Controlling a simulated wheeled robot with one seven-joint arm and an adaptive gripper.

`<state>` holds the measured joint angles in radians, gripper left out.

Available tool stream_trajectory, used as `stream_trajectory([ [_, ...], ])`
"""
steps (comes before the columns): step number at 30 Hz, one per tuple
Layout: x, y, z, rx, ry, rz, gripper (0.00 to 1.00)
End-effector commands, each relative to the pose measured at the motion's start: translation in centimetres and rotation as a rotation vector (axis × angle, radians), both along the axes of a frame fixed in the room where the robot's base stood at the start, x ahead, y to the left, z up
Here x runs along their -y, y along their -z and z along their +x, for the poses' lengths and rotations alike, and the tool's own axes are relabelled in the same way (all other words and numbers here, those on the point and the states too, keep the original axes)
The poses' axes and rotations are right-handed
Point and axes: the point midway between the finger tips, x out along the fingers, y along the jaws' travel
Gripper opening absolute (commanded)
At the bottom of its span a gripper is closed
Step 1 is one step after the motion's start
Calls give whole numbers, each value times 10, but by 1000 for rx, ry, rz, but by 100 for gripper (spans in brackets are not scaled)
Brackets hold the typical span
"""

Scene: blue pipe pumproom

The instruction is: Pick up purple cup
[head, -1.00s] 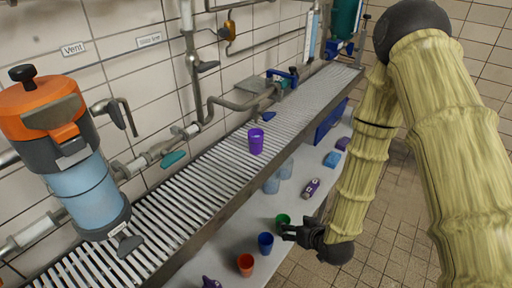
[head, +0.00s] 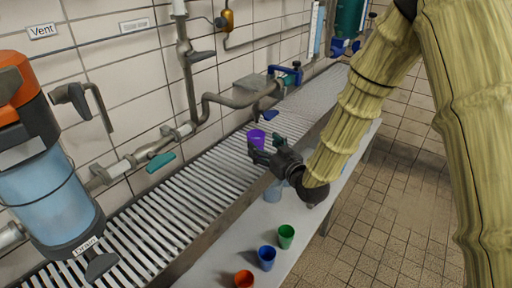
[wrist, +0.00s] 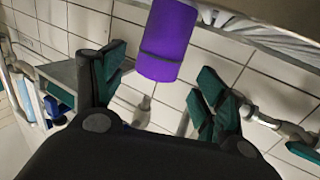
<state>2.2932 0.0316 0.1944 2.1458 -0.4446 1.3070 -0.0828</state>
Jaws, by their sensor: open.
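The purple cup (head: 257,137) stands on the slatted metal rack, and my gripper partly hides it in the head view. My gripper (head: 262,149) is right beside the cup, with its fingers toward it. In the wrist view the cup (wrist: 168,40) appears upside down, ahead of and partly between the spread fingers of my gripper (wrist: 160,92). The fingers are open, with gaps visible on both sides of the cup.
The slatted rack (head: 165,222) runs along the tiled wall under grey pipes (head: 205,112). On the lower white shelf stand a green cup (head: 286,235), a blue cup (head: 267,256) and an orange cup (head: 244,279). A clear cup (head: 273,192) is below my gripper.

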Motion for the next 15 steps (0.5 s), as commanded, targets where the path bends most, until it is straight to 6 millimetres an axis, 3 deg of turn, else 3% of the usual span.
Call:
stream_trajectory([
  [7,-8,4,13,0,0,-1,72],
  [15,-24,10,42,0,0,0,72],
])
